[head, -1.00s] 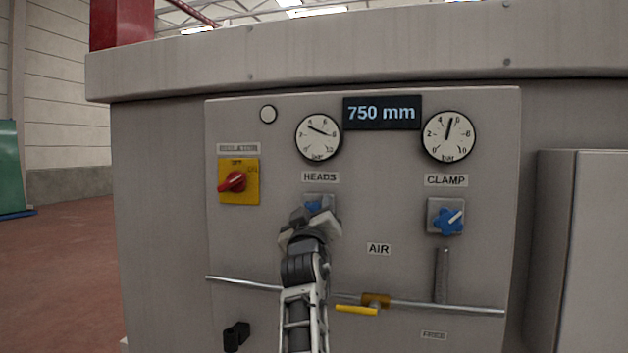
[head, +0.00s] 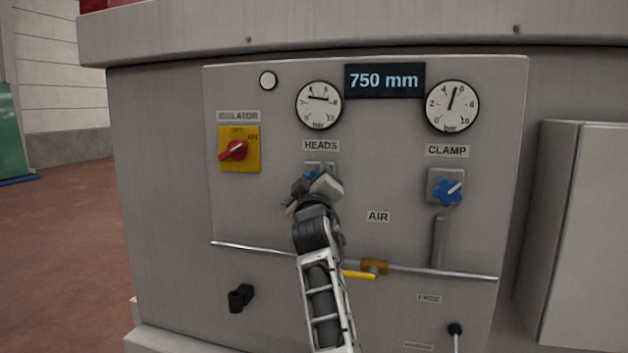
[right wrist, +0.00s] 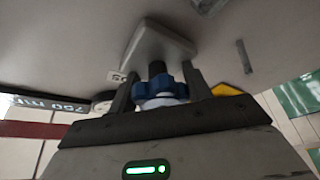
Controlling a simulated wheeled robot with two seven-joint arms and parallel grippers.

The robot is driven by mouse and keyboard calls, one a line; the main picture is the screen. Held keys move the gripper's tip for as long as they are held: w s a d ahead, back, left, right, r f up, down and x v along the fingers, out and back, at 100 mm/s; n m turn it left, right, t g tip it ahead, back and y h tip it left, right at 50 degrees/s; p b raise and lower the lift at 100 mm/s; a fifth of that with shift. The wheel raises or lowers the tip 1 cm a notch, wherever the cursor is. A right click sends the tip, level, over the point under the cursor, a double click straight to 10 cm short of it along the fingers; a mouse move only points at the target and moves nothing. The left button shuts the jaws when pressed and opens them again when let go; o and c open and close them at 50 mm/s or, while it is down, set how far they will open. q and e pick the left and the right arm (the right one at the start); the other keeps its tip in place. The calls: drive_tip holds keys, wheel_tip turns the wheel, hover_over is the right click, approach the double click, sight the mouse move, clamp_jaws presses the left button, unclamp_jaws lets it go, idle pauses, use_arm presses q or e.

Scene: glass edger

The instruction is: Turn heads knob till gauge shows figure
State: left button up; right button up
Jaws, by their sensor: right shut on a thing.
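The blue heads knob (head: 311,175) sits on the grey panel under the HEADS label (head: 321,146), mostly covered by my right gripper (head: 319,184). In the right wrist view the blue knob (right wrist: 150,91) is between the two dark fingers, and the gripper is shut on it. The heads gauge (head: 318,105), a white round dial above the label, has its needle lying almost level, tilted slightly down to the right. Its small numerals are hard to read. My left gripper is not in view.
A display (head: 385,80) reads 750 mm. To the right are the clamp gauge (head: 452,106) and blue clamp knob (head: 448,191). A red isolator switch (head: 233,150) is at left. A yellow air lever (head: 359,275) and metal pipe (head: 440,272) lie beside my right arm.

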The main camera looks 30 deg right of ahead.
drive_tip(key=o, duration=1)
use_arm(q)
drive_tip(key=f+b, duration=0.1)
drive_tip(key=b, duration=0.3)
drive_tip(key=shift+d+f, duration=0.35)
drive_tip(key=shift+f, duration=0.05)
use_arm(e)
drive_tip(key=v, duration=1.6)
drive_tip(key=shift+r, duration=0.1)
